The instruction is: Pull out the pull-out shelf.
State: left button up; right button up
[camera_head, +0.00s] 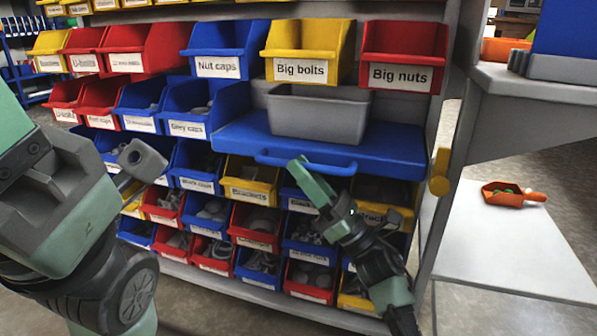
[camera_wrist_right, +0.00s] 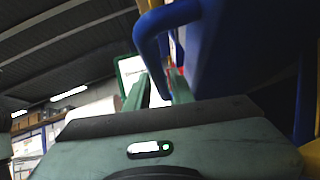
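The pull-out shelf (camera_head: 401,147) is a flat blue board in the rack, with a blue bar handle (camera_head: 275,160) along its front edge. A grey bin (camera_head: 318,117) stands on it. In the right wrist view the fingers (camera_wrist_right: 160,88) are apart. The curved blue handle (camera_wrist_right: 149,35) reaches down towards the gap between them; I cannot tell whether they touch it. My left arm fills the left edge of the head view, close to the camera; its finger opening is unclear.
Labelled red, yellow and blue bins surround the shelf, including Big bolts (camera_head: 310,50) and Big nuts (camera_head: 403,55) above it. An orange scoop (camera_head: 512,194) lies on a white board (camera_head: 510,245) at right.

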jog(key=shift+w+a+r, duration=0.25)
jog(key=shift+a+r, duration=0.2)
jog(key=shift+r, duration=0.05)
grip_shut()
dwell(1.2)
